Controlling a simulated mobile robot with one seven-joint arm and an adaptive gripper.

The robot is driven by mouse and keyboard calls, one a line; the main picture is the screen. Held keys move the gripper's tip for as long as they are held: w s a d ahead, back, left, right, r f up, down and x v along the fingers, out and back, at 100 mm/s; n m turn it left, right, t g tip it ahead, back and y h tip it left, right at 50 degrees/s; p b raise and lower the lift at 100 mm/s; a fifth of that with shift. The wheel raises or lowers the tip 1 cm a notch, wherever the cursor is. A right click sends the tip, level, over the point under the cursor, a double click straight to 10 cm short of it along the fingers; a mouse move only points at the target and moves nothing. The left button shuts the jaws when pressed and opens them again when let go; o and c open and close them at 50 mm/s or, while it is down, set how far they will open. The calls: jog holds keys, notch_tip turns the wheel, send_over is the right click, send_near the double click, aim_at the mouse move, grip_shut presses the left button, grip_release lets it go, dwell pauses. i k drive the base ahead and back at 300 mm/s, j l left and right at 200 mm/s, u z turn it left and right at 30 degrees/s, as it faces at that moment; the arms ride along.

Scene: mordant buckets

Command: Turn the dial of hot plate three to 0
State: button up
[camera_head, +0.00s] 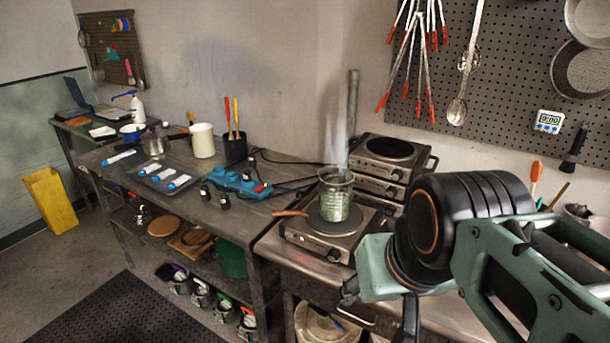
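A steel hot plate (300,232) stands at the front of the right-hand counter, with control knobs on its front face. A glass beaker of greenish liquid (334,200) sits on it and steams. Behind it is a stack of hot plates (378,170), with small dials on their front faces and a dark round burner on top. I cannot read numbers or dial settings, or tell which plate is three.
My arm covers the right part of the counter. A blue device (237,184), a dark pot with colored handles (235,147) and a white container (203,140) stand on the left bench. Tools hang on the pegboard (510,75). The dark floor mat (125,312) is clear.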

aim_at(333, 257)
jog(key=j+z, duration=0.6)
jog(key=z, duration=0.25)
jog(key=j+z, duration=0.2)
jog(key=z, duration=0.3)
jog(key=k+l+z, duration=0.3)
jog(key=z, duration=0.15)
jog(key=i+j+u, duration=0.15)
jog(key=j, duration=0.2)
